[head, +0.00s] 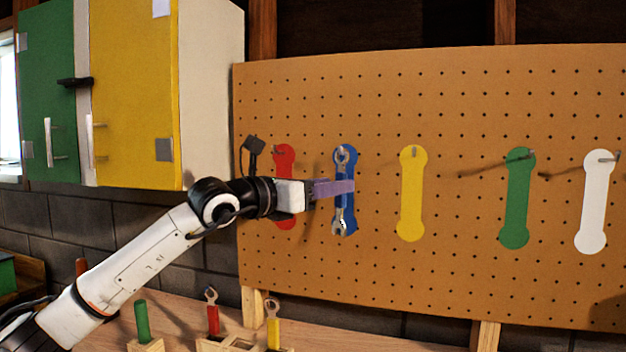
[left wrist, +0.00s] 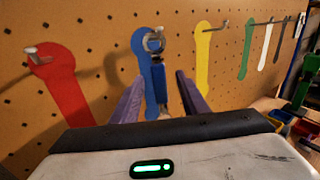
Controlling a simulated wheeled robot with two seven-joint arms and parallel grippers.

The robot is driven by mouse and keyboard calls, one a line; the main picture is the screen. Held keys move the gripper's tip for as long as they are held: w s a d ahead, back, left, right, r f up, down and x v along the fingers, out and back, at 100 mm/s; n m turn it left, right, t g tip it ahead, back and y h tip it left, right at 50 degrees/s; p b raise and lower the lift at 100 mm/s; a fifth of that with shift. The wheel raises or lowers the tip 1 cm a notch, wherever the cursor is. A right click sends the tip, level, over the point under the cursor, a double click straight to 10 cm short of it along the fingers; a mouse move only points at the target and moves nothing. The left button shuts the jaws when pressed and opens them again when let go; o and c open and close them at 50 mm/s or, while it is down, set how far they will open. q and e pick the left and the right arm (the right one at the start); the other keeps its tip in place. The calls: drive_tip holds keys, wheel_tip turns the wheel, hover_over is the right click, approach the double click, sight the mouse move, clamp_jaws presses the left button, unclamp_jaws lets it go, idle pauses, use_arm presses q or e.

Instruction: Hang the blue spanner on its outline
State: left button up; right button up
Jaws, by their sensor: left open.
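The blue spanner (head: 342,200) hangs upright in front of the blue outline (head: 352,160) on the pegboard, its ring end at the hook at the top. In the left wrist view the blue spanner (left wrist: 158,75) hangs from the hook over the blue outline (left wrist: 140,42), between my fingers. My left gripper (head: 345,188) is open, its purple fingers at the spanner's handle; in the left wrist view the fingers (left wrist: 157,93) stand apart on either side of it. Whether a finger touches the spanner I cannot tell. My right gripper is not in view.
Red (head: 284,160), yellow (head: 412,195), green (head: 516,200) and white (head: 594,205) outlines with hooks share the pegboard (head: 460,110). Below, red (head: 212,315) and yellow (head: 273,328) spanners stand in wooden holders on the bench (head: 340,340). Cabinets (head: 130,90) are at left.

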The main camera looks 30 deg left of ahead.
use_arm(q)
drive_tip(key=shift+w+d, duration=0.15)
drive_tip(key=shift+w, duration=0.4)
clamp_jaws()
unclamp_jaws()
